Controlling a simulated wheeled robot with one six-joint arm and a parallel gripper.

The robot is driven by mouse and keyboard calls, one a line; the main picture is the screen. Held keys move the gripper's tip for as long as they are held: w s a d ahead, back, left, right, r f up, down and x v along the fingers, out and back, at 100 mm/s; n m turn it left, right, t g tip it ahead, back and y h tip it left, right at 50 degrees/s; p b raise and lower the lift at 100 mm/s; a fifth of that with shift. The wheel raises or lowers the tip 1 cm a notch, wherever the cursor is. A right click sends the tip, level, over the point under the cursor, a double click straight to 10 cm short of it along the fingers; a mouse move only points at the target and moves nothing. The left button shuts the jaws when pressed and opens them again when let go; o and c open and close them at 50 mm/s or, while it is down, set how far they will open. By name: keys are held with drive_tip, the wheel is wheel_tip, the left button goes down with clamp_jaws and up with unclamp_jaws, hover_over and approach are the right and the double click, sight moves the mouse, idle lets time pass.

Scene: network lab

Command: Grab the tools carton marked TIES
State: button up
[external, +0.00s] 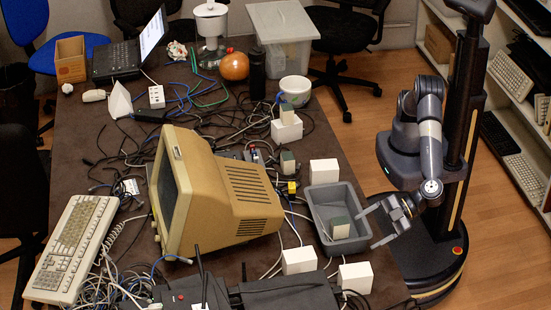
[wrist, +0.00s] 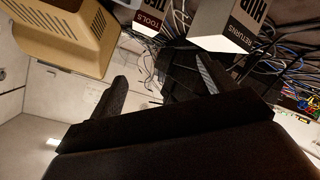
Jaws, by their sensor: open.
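My gripper (external: 370,227) is open at the table's right edge, just right of a grey bin (external: 322,203). Its two dark fingers also show apart and empty in the wrist view (wrist: 162,70). Beyond them at the top is a white carton marked TOOLS (wrist: 150,17); its larger word is cut off. To its right is a carton marked RETURNS (wrist: 225,30), with a larger word that looks like HUB. I cannot read TIES on any carton. In the external view, white cartons stand beside the bin: one behind it (external: 323,171) and two in front (external: 299,261) (external: 356,277). Their labels are hidden there.
A small grey-green box (external: 340,228) is in the bin. A beige monitor (external: 240,195) stands left of the bin. Another white carton (external: 287,131) is farther back. Cables cover much of the table, and a dark device (external: 288,292) lies at the front.

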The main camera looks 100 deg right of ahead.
drive_tip(key=w+d+m+p, duration=0.1)
drive_tip(key=w+d+m, duration=0.2)
drive_tip(key=w+m, duration=0.6)
approach(308, 253)
drive_tip(key=w+f, duration=0.2)
drive_tip(key=w, duration=0.1)
drive_tip(key=w+f+p, duration=0.1)
drive_tip(key=w, duration=0.1)
drive_tip(key=shift+w+a+h, duration=0.15)
drive_tip(key=shift+w+h, duration=0.05)
drive_tip(key=shift+h, duration=0.2)
drive_tip(key=shift+r+p+x, duration=0.15)
drive_tip(key=shift+p+x, duration=0.4)
drive_tip(key=shift+x, duration=0.8)
drive_tip(key=shift+r+p+x, duration=0.15)
drive_tip(key=shift+p+x, duration=0.35)
drive_tip(key=shift+x, duration=0.85)
drive_tip(key=shift+w+a+f, duration=0.15)
drive_tip(key=shift+w+f, duration=0.1)
drive_tip(key=shift+w, duration=0.35)
drive_tip(key=c, duration=1.2)
